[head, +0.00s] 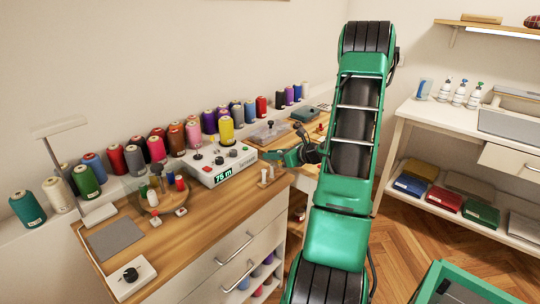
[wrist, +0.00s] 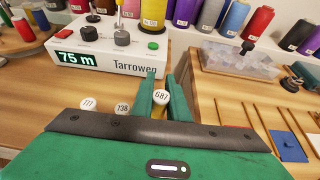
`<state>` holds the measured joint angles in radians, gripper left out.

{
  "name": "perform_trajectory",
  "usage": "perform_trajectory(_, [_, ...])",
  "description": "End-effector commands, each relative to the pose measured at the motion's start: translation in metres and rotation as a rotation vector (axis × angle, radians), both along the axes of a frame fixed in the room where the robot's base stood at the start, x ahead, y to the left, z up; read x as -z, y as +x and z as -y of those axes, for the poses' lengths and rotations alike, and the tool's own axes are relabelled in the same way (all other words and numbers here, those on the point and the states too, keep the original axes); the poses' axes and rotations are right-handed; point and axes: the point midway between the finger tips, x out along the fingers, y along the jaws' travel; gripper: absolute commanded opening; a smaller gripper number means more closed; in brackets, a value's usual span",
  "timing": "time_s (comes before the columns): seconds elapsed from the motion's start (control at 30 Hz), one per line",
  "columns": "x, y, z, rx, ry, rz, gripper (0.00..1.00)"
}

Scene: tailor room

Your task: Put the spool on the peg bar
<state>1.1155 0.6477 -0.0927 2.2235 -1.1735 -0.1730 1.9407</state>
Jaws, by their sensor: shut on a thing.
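My gripper (wrist: 163,92) has its two green fingers close together around a small yellow thing (wrist: 163,112), which appears to be the spool and is mostly hidden. A white round top marked 687 (wrist: 161,97) shows between the fingers; I cannot tell whether it belongs to the spool or to a peg. Two similar white tops, 777 (wrist: 88,103) and 738 (wrist: 122,108), stand in line to its left. In the head view two pale pegs (head: 264,178) stand at the bench's right end, with my gripper (head: 273,155) just above and right of them. The bar under them is hardly visible.
A white machine reading 75 m (head: 222,164) stands left of my gripper, with a large yellow spool (head: 226,130) on it. A round wooden stand (head: 148,207) holds small spools farther left. A clear bin (wrist: 238,68) stands behind at right. Thread cones line the wall ledge.

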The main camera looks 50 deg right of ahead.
Motion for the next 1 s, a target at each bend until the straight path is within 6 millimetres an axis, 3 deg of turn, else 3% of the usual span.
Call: perform_trajectory(1.0, [0.019,0.0,0.001,0.001,0.001,0.0,0.0])
